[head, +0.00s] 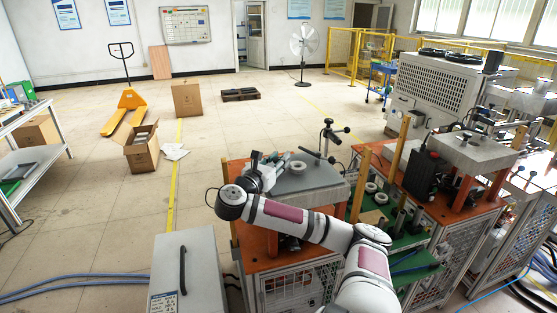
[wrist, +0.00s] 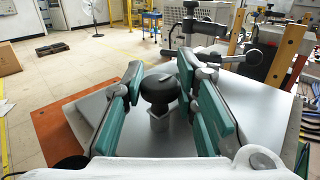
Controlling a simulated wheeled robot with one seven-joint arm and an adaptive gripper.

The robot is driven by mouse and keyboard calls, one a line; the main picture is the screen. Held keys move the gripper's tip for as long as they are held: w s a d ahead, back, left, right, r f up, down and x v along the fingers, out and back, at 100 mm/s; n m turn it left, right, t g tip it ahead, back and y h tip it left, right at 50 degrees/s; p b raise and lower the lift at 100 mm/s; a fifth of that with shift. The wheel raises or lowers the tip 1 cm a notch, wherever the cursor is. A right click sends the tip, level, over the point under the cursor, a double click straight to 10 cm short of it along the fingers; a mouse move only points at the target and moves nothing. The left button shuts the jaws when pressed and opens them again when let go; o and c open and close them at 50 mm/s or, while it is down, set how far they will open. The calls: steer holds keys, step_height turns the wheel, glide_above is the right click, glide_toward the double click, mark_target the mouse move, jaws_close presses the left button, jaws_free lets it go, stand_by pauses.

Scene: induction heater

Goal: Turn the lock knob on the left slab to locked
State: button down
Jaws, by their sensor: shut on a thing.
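The left slab is a flat grey plate (head: 318,183) on an orange-topped bench; it also fills the middle of the wrist view (wrist: 255,110). The lock knob (wrist: 158,88) is a dark rounded knob on a short grey post on the slab. My gripper (head: 270,165) is low over the slab's left side. In the wrist view its green-padded fingers (wrist: 160,78) stand on either side of the knob and are shut on it. The knob is hidden behind my gripper in the head view. Its lock marking cannot be read.
A second slab (head: 475,150) stands right. A grey cabinet (head: 188,275) is front left. The floor behind the bench is open.

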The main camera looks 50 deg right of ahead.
mark_target(279, 159)
steer(key=shift+d+f, duration=0.1)
steer(key=shift+f, duration=0.05)
steer(key=c, duration=1.3)
jaws_free()
step_height(279, 159, up, 10)
steer(key=shift+r, duration=0.1)
